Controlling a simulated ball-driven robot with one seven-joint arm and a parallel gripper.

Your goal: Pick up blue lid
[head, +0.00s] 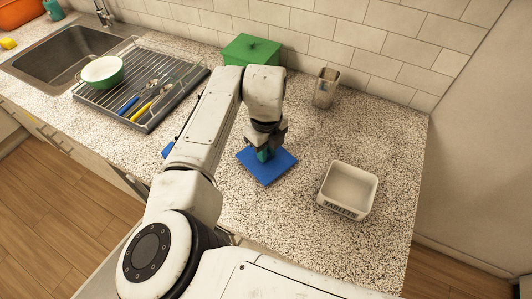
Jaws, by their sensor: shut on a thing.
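The blue lid (268,172) is a flat square piece. It lies flat on, or just above, the speckled counter in the middle of the head view; I cannot tell if it touches the counter. My gripper (264,155) points down over the lid's middle and is shut on it. The fingertips and any knob on the lid are mostly hidden by the gripper and wrist. Part of another blue thing (168,149) shows at the left, behind my arm; most of it is hidden.
A white tub marked "TABLETS" (346,192) stands open to the right. A green lidded box (251,50) and a translucent cup (325,88) stand by the tiled wall. A dish rack (140,85) with a bowl and utensils and a sink (68,52) are at the left.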

